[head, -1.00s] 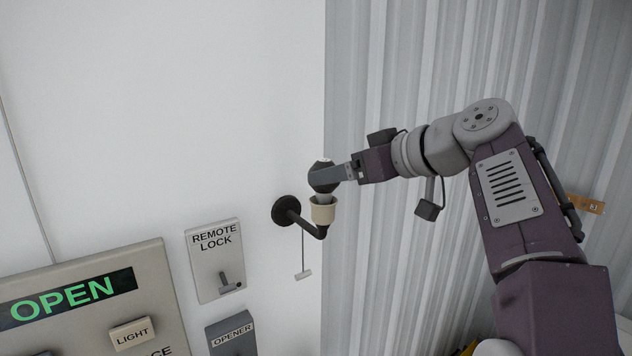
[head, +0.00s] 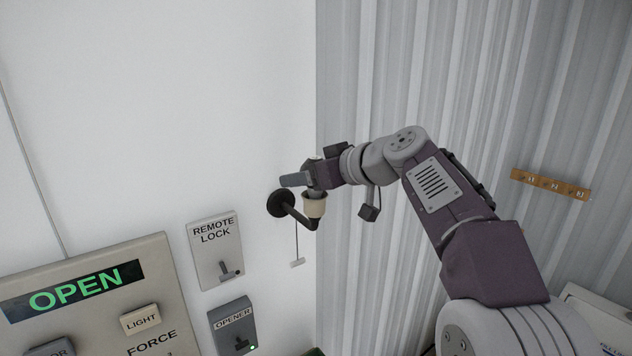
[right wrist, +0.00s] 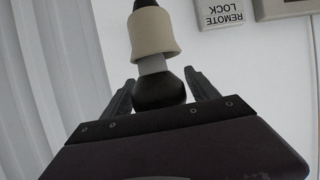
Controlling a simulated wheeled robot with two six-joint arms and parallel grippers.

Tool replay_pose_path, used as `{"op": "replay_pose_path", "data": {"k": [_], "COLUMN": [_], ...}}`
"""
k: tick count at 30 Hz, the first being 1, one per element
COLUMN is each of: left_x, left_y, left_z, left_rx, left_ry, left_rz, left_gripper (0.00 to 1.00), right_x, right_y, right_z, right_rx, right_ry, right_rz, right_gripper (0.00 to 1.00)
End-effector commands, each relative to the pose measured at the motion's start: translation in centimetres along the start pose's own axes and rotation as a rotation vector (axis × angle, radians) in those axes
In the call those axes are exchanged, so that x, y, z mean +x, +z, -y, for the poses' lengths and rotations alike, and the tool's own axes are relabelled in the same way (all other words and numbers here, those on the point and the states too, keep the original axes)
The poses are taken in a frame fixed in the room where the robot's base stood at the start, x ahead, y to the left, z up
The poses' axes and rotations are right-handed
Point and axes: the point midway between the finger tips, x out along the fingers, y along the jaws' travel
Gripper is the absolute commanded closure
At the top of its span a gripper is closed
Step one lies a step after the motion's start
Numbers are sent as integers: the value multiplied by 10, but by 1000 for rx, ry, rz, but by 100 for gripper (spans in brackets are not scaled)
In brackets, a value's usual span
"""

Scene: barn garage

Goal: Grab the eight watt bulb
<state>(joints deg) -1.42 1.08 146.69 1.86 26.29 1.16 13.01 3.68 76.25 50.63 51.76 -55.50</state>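A dark, rounded bulb (right wrist: 158,92) with a grey neck sits in a cream socket (head: 313,207) on a black wall arm. No wattage marking is readable. In the head view the bulb is largely hidden behind my right gripper (head: 302,178). In the right wrist view my right gripper (right wrist: 159,76) has one finger on each side of the bulb, with the fingers spread and narrow gaps showing beside it. The cream socket (right wrist: 151,30) is beyond the bulb there. My left gripper is not in view.
A pull cord (head: 297,262) hangs below the lamp. A remote lock switch (head: 215,250), an opener switch (head: 232,325) and a panel (head: 165,285) reading OPEN are on the wall at lower left. Corrugated wall (head: 370,90) lies to the right, with a wooden key rack (head: 550,184).

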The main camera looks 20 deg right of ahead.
Motion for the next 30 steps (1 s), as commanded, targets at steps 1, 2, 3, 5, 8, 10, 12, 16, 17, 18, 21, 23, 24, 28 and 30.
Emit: {"op": "replay_pose_path", "data": {"k": [1, 2, 3, 5, 8, 10, 12, 16, 17, 18, 21, 23, 24, 28, 30], "left_x": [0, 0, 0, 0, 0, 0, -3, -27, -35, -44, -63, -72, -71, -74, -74], "left_y": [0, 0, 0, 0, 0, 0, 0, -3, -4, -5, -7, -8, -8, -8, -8], "left_z": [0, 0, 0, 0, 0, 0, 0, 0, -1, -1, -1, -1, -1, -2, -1], "left_rx": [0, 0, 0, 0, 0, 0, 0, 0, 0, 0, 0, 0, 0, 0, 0], "left_ry": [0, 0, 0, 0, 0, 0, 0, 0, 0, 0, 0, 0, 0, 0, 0], "left_rz": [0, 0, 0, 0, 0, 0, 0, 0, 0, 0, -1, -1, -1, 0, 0], "left_gripper": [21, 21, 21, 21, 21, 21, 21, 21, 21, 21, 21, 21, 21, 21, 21], "right_x": [0, 0, 0, 0, 0, 0, -2, -13, -16, -21, -30, -34, -34, -38, -39], "right_y": [0, 0, 0, 0, 0, 0, -3, -30, -39, -50, -72, -81, -84, -93, -94], "right_z": [0, 0, 0, 0, 0, 0, 0, 0, 0, 0, 0, 0, 0, 0, 0], "right_rx": [0, 0, 0, 0, 0, 0, 0, -2, -1, -1, -2, 0, -1, -1, -1], "right_ry": [0, 0, 0, 0, 0, 0, 0, 0, 0, 0, 1, 0, -1, -1, -1], "right_rz": [0, 0, 0, 0, 0, 0, 0, -1, -2, -3, -2, 0, -1, 0, 0], "right_gripper": [49, 57, 68, 69, 69, 69, 69, 69, 69, 69, 69, 69, 69, 69, 69]}}
